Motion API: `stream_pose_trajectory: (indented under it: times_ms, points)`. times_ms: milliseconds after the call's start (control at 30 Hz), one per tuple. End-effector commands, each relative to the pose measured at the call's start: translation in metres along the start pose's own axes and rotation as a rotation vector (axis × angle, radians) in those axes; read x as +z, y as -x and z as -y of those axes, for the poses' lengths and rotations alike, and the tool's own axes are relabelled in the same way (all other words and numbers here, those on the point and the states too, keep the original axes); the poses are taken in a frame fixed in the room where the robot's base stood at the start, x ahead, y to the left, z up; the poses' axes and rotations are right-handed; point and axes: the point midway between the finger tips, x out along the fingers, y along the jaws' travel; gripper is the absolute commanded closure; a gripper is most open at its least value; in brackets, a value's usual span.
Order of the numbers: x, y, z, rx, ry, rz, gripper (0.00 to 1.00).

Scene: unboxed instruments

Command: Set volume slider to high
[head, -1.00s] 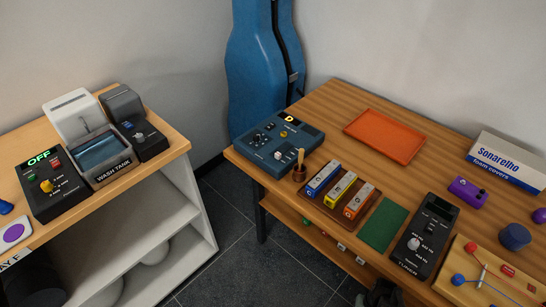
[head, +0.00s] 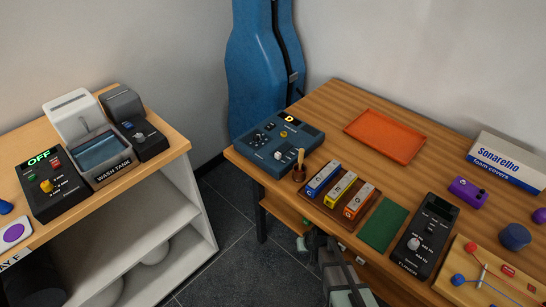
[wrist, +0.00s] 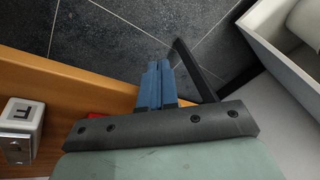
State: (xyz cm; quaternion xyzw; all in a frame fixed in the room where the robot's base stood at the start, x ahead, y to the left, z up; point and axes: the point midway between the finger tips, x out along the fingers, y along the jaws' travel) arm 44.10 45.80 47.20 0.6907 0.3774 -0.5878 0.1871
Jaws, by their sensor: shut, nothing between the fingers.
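My gripper (wrist: 158,75) shows in the wrist view as two blue fingers shut side by side, with nothing between them. It is over the dark floor by the wooden desk edge. In the head view my arm rises from the bottom in front of the desk, below the brown block holder. No slider label reading volume is legible. A blue console (head: 262,147) with a "D" display, a pale knob (head: 278,155) and a yellow knob (head: 284,134) stands at the desk's left end. A black device (head: 437,225) with a pale knob (head: 414,244) stands toward the right.
The desk also holds an orange tray (head: 357,127), a brown holder (head: 364,204) with three blocks, a green mat (head: 383,226), a purple box (head: 467,190) and a white carton (head: 507,164). A second bench (head: 175,142) at left carries black devices and a wash tank (head: 104,160).

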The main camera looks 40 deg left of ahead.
Motion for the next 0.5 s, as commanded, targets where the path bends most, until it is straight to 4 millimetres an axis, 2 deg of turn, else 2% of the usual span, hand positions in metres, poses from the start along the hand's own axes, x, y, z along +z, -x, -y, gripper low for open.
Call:
stream_pose_trajectory:
  times_ms: [100,267,500]
  points:
    - [-0.027,-0.001,0.035,-0.019,0.056,-0.043,1.00]
    - [-0.059,0.001,0.084,-0.048,0.129,-0.101,1.00]
    - [-0.102,0.015,0.171,-0.096,0.248,-0.190,1.00]
